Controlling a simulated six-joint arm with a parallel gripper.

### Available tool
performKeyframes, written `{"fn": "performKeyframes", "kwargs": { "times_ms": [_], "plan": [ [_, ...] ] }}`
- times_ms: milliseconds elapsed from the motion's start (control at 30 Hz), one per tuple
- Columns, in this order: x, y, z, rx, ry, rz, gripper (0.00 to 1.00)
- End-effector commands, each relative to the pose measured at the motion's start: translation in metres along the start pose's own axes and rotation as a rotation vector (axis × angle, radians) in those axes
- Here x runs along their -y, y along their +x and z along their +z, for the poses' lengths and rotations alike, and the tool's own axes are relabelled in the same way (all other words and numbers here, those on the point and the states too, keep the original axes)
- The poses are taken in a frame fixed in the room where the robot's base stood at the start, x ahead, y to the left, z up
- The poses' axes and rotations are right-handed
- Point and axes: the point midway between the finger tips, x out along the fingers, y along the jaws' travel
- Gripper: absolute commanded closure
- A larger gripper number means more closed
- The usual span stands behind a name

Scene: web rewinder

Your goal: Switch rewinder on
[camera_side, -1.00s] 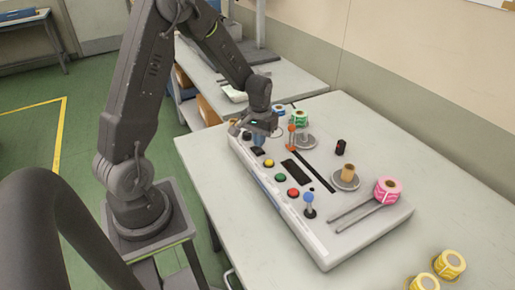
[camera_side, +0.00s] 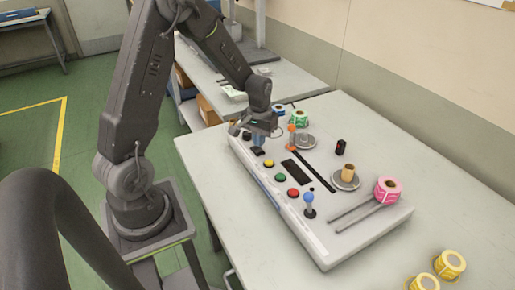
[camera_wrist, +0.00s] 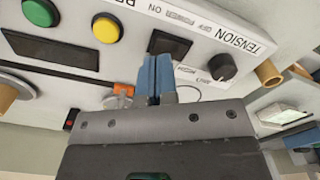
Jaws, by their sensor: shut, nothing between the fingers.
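The rewinder (camera_side: 330,238) is a long pale machine on the table. Its front panel carries a black rocker switch (camera_side: 258,151), which shows in the wrist view as a dark rectangle (camera_wrist: 168,44) beside the printed word ON. My gripper (camera_side: 257,142) is shut and empty, pointing down over the switch end of the panel. In the wrist view its blue fingertips (camera_wrist: 155,62) lie together at the switch's lower edge and partly hide it. I cannot tell whether they touch it, or which way the rocker is set.
Yellow (camera_side: 269,163), green (camera_side: 280,177) and red (camera_side: 293,193) buttons and a blue-knobbed lever (camera_side: 308,198) line the panel. A black TENSION knob (camera_wrist: 222,66) is close to the fingers. An orange-tipped arm (camera_side: 291,147) and pink label roll (camera_side: 388,190) sit on the machine.

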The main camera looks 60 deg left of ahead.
Motion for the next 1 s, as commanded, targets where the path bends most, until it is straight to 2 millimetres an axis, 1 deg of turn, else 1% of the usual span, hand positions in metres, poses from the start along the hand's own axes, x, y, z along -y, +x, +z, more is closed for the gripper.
{"fn": "performKeyframes", "kwargs": {
  "times_ms": [467,1000],
  "plan": [
    [0.0,0.0003,0.0,0.0,0.0,0.0,1.0],
    [0.0,0.008,0.0001,0.001,0.0,0.0,1.0]
  ]
}}
